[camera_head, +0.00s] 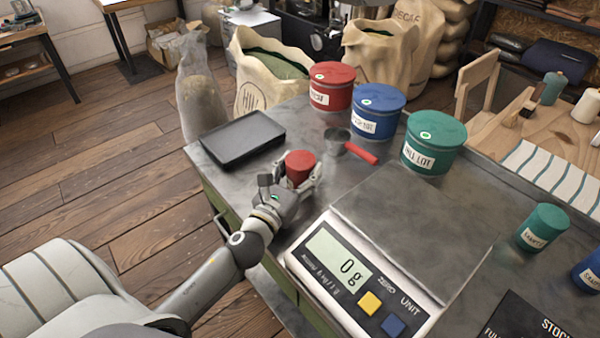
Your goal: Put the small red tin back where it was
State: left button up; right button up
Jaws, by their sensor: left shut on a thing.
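The small red tin (300,163) is between the fingers of my left gripper (297,178). The gripper is shut on it, at the left part of the grey table top (375,188). The fingers and wrist hide the tin's lower part, so I cannot tell whether it touches the table. The tin is beside the black tray and left of the metal scoop. My right gripper is not in view.
A scale (390,255) reading 0 g has an empty plate. A black tray (242,138), red-handled scoop (350,147), large red tin (332,86), large blue tin (377,110) and large green tin (433,143) stand behind. A small green tin (542,228) and small blue tin (589,272) stand right.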

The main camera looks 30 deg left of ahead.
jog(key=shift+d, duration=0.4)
pick_arm(q)
jog(key=shift+f, duration=0.15)
jog(key=o, duration=1.1)
jog(key=shift+o, duration=0.2)
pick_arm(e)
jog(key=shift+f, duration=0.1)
